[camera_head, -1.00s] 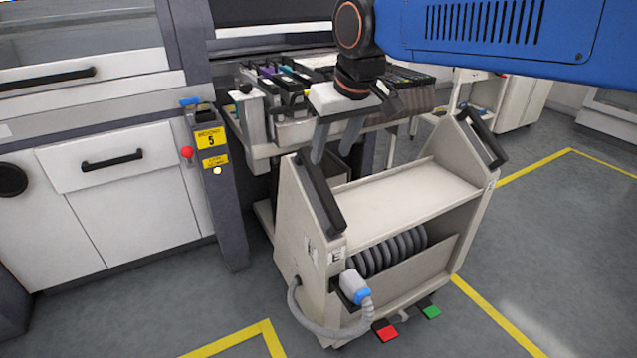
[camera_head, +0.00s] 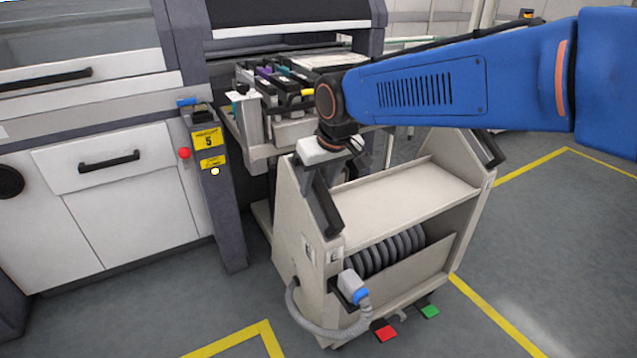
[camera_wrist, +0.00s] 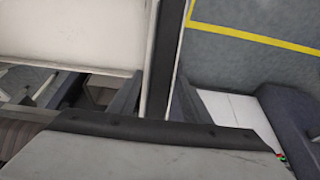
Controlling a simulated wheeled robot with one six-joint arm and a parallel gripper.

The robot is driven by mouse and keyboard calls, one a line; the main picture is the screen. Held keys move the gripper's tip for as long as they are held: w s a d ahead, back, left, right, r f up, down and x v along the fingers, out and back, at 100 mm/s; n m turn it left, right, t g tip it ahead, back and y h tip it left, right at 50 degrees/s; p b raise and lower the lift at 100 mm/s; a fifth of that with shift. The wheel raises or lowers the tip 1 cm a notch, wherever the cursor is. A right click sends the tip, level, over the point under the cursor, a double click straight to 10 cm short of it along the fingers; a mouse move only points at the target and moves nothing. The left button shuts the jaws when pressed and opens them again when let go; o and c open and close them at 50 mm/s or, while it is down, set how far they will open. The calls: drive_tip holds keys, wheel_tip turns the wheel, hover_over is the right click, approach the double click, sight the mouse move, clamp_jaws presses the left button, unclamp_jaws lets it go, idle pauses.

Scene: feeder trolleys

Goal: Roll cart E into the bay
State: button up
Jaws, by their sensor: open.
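Cart E (camera_head: 405,205) is a beige trolley with a white top shelf, grey reels below, and an "E" on its left front edge. It stands upright in front of the machine. Its black left handle (camera_head: 323,200) slopes along the left side panel; the black right handle (camera_head: 489,148) is free. My gripper (camera_head: 328,170) is open at the upper end of the left handle. In the wrist view, my gripper's dark fingers (camera_wrist: 157,98) stand either side of the cart's side panel and dark handle bar (camera_wrist: 177,50). Contact cannot be told. The bay lies behind the cart, partly hidden.
A grey post (camera_head: 214,190) with a yellow "5" label and red button stands left of the cart. A feeder bank (camera_head: 275,90) sits behind. A hose with blue collar (camera_head: 361,296) hangs at the cart's front left, beside red (camera_head: 385,333) and green (camera_head: 429,311) pedals. Right floor is clear.

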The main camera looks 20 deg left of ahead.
clamp_jaws()
drive_tip(key=shift+w+a, duration=0.1)
drive_tip(key=shift+a, duration=0.05)
drive_tip(key=shift+w+a+r, duration=0.15)
drive_tip(key=shift+w+a, duration=0.45)
drive_tip(key=shift+a, duration=0.05)
unclamp_jaws()
drive_tip(key=shift+a, duration=0.1)
